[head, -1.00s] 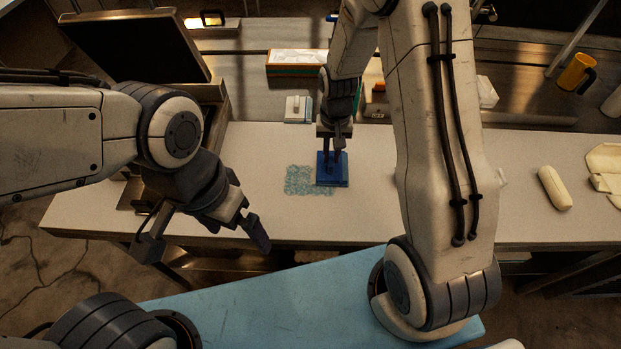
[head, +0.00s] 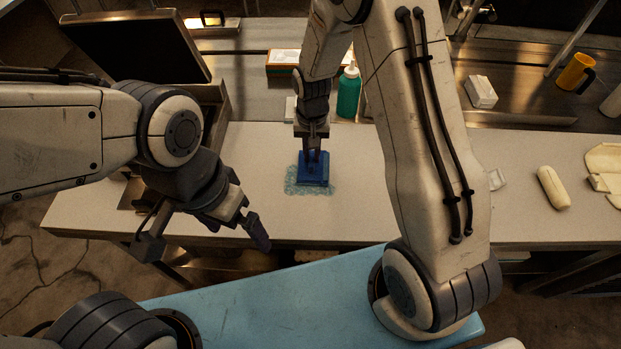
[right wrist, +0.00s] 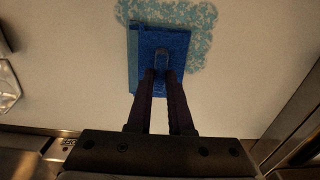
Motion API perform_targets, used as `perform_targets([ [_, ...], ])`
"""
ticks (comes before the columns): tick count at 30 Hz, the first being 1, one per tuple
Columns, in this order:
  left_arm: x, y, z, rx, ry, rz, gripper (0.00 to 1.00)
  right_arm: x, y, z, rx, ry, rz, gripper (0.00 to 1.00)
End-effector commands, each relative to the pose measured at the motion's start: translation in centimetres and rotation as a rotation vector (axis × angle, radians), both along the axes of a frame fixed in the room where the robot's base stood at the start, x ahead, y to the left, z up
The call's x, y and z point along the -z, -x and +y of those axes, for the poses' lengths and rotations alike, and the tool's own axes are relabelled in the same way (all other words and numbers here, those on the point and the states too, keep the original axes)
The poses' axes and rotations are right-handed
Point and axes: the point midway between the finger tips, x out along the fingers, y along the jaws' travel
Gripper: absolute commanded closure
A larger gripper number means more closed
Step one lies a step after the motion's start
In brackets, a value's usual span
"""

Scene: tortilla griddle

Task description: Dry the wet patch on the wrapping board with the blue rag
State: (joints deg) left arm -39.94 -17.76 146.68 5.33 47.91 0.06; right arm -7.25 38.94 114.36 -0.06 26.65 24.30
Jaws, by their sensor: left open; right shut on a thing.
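The blue rag (head: 314,172), a folded square pad, lies flat on the pale wrapping board (head: 254,150). My right gripper (head: 314,153) is shut on the rag's raised middle; the right wrist view also shows the rag (right wrist: 174,50) between the fingers (right wrist: 162,80). The wet patch (head: 297,188), a speckled blue-green area, shows around the rag on its left and lower side in the head view. The part under the rag is hidden. My left gripper (head: 212,240) is open and empty above the board's front left edge.
A green bottle (head: 348,93), an orange-and-white box (head: 287,62) and a white box (head: 480,92) stand behind the board. A rolled pale item (head: 553,187) and flat tortillas (head: 606,165) lie at right. An open griddle (head: 135,45) is at back left.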

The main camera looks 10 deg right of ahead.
Motion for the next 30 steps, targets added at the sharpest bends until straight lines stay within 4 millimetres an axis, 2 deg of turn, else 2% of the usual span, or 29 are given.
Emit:
perform_targets([
  [7, -0.1, 0.0, 0.0, 0.0, 0.0, 0.0, 0.0, 0.1, -0.1, 0.5, -0.002, 0.0, 0.001, 1.0],
  [19, -0.6, 0.0, 0.0, 0.0, 0.0, 0.0, 0.0, -0.1, -1.2, 4.4, -0.002, 0.0, 0.001, 1.0],
  [30, -0.6, 0.0, 0.0, 0.0, 0.0, 0.0, 0.0, -0.2, -1.3, 4.8, 0.0, 0.0, 0.001, 1.0],
])
